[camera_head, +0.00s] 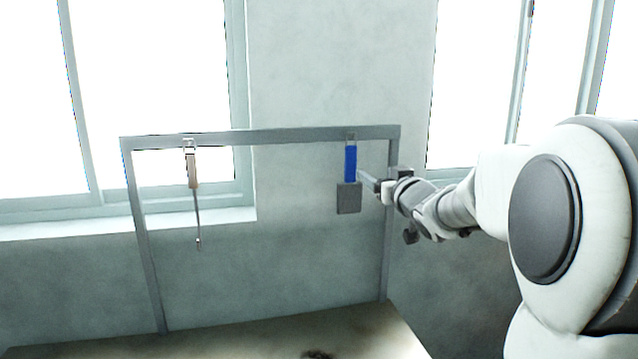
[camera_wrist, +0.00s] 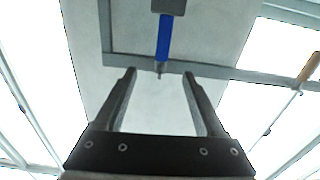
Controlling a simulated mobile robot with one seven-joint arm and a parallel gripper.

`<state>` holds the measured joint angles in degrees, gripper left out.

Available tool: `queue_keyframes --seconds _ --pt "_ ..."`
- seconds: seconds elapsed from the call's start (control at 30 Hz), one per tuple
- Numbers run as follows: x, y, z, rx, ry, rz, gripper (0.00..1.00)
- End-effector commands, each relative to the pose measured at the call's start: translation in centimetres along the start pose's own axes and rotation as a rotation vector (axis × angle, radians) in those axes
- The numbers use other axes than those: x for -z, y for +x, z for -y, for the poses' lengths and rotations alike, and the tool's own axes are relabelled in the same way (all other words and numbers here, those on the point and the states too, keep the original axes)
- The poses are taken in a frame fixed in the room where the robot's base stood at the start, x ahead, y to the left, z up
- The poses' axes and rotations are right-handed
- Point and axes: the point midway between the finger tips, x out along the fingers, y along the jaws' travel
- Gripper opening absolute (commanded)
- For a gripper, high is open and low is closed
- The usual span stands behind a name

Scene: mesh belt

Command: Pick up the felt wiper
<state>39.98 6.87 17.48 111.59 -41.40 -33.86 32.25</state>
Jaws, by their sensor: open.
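The felt wiper has a blue handle (camera_head: 350,163) and a grey rectangular block (camera_head: 348,198) below it. It hangs upright from the top bar of a grey frame, near the bar's right end. My gripper (camera_head: 369,181) is just to the right of the handle in the head view, near the handle's lower end. In the wrist view my gripper (camera_wrist: 160,74) is open and empty. There the wiper's blue handle (camera_wrist: 163,38) appears beyond the fingertips, roughly centred between them, with the grey block at the top edge. The handle does not appear to be between the fingers.
A grey frame (camera_head: 265,137) stands on a table-like surface (camera_head: 265,341). A thin tool with a brownish handle (camera_head: 193,171) hangs from its left part. The frame's right post (camera_head: 388,250) is close to my gripper. The space between the two hanging tools is clear.

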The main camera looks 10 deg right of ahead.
Motion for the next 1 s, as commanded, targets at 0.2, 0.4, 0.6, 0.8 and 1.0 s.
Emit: queue_keyframes --seconds 0.2,0.4,0.6,0.8,1.0 --pt "0.3 2.0 0.2 0.016 0.031 -0.011 0.72" --pt "0.4 5.4 0.3 0.016 0.031 -0.011 0.72" --pt "0.6 8.8 0.3 0.016 0.029 -0.011 0.72" --pt "0.6 11.4 0.4 0.015 0.029 -0.011 0.72" --pt "0.6 12.4 0.3 0.013 0.027 -0.010 0.72"
